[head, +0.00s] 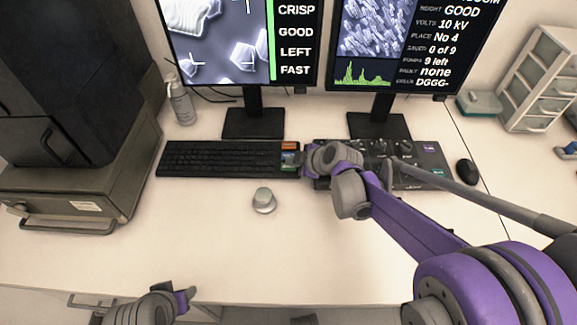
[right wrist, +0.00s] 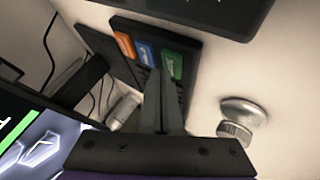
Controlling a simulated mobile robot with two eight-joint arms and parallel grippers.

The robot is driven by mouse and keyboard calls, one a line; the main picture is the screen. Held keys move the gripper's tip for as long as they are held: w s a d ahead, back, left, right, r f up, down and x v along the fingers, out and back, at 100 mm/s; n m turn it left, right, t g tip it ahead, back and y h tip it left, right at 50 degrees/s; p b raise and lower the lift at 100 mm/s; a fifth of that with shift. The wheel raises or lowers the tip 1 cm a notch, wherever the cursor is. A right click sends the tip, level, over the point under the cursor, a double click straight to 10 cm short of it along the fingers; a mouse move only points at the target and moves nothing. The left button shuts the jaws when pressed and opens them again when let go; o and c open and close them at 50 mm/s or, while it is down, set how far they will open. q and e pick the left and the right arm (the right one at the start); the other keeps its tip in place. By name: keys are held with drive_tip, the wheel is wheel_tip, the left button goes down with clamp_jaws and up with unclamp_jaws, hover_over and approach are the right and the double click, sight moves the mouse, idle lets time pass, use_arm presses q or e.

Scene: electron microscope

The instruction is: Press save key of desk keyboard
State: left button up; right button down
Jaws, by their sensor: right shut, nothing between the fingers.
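The black desk keyboard (head: 220,158) lies on the desk below the left monitor. At its right end are coloured keys: an orange key (right wrist: 124,44), a blue key (right wrist: 146,54) and a green key (right wrist: 171,66) in the right wrist view. Their labels are too small to read, so I cannot tell which is save. My right gripper (head: 301,162) is shut and empty at the keyboard's right end. In the right wrist view its fingertips (right wrist: 161,72) overlap the area between the blue and green keys; contact is unclear. My left gripper (head: 176,294) is low at the desk's front edge, away from the keyboard.
A round grey knob (head: 264,201) stands in front of the keyboard. A black control panel (head: 425,165) is to its right, partly behind my right arm, with a mouse (head: 467,171) beyond. A bottle (head: 180,100) stands behind it. The desk's front left is clear.

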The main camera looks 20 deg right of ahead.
sight(292, 169)
use_arm(q)
drive_tip(key=shift+f, duration=0.25)
use_arm(e)
drive_tip(key=shift+f, duration=0.4)
use_arm(q)
drive_tip(key=shift+r, duration=0.15)
use_arm(e)
drive_tip(key=shift+r, duration=0.15)
use_arm(q)
drive_tip(key=shift+r+p, duration=0.5)
drive_tip(key=shift+r, duration=0.15)
use_arm(e)
drive_tip(key=shift+r, duration=0.7)
use_arm(q)
drive_tip(key=r+p, duration=0.4)
drive_tip(key=shift+w+r, duration=0.15)
drive_tip(key=shift+w, duration=0.05)
use_arm(e)
wheel_tip(292, 169, up, 5)
drive_tip(key=shift+r, duration=0.1)
